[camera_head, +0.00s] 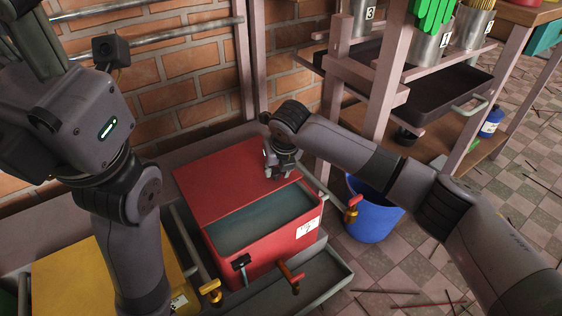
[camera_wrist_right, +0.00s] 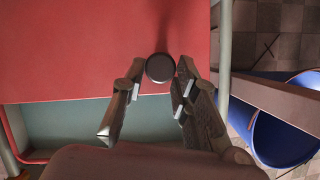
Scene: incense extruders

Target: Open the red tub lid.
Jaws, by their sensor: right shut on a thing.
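The red tub (camera_head: 270,263) stands in the middle of the head view. Its flat red lid (camera_head: 215,178) covers the back part, and the front part is uncovered, showing a grey-blue inside (camera_head: 262,218). In the wrist view the lid (camera_wrist_right: 70,50) fills the top, with the grey-blue inside (camera_wrist_right: 70,125) below it. My right gripper (camera_head: 276,172) is at the lid's right side. It is shut on a dark round knob (camera_wrist_right: 160,68) on the lid; its fingers (camera_wrist_right: 160,78) stand on both sides of the knob. My left gripper is out of view; only my left arm shows.
A yellow tub (camera_head: 80,268) stands at the left, partly behind my left arm. A blue bucket (camera_head: 372,225) stands on the floor to the right. A shelf rack with a dark tray (camera_head: 425,100) is behind my right arm. Taps and pipes surround the red tub.

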